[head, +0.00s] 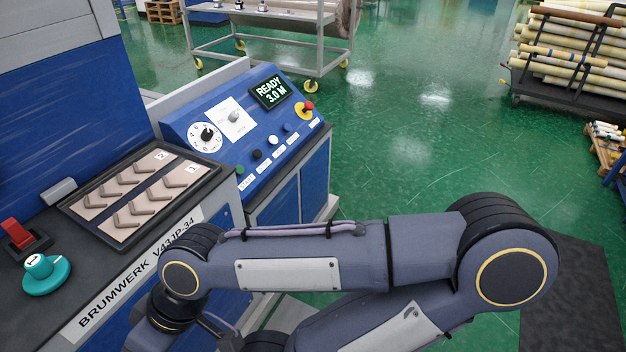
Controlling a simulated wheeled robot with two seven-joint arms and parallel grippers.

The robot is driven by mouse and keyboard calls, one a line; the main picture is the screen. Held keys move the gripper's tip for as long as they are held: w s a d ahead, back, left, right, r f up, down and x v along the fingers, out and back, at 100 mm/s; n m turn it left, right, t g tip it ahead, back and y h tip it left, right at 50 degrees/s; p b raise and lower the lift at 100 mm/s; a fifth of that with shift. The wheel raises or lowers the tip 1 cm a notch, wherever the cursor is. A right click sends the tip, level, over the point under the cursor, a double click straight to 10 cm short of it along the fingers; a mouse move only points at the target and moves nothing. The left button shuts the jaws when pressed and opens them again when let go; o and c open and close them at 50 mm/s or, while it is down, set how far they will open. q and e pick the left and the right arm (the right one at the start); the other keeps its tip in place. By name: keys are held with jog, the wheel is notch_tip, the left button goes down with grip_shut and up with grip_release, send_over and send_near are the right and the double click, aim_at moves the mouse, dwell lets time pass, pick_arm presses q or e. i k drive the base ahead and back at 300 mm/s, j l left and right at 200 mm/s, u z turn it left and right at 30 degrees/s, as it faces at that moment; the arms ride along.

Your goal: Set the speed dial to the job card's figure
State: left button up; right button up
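The speed dial (207,135) appears to be the round white dial with a black knob on the left of the blue sloping console (181,126). Its scale figures are too small to read surely. Beside it a grey knob (233,116) sits on a square white plate. The display (269,92) reads "READY 3.0 M". I cannot make out a job card. My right arm crosses the lower picture from the right, well in front of the console; its gripper is not in view. My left gripper is not in view.
A red stop button (308,107) on yellow and a row of small buttons (273,140) line the console.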

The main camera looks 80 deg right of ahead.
aim_at(206, 134)
jog(key=z, duration=2.35)
jog(key=i+u, duration=0.1)
jog(key=u, duration=0.35)
jog(key=i+l+u, duration=0.1)
jog(key=u, duration=0.4)
jog(key=l+u, duration=0.2)
jog(key=u, duration=0.25)
jog(key=i+l+u, duration=0.1)
jog(key=u, duration=0.4)
jog(key=l+u, duration=0.35)
jog(key=l, duration=0.6)
jog(key=l+u, duration=0.4)
jog(key=l, duration=0.95)
jog(key=k+l, duration=0.1)
jog(key=l, duration=0.3)
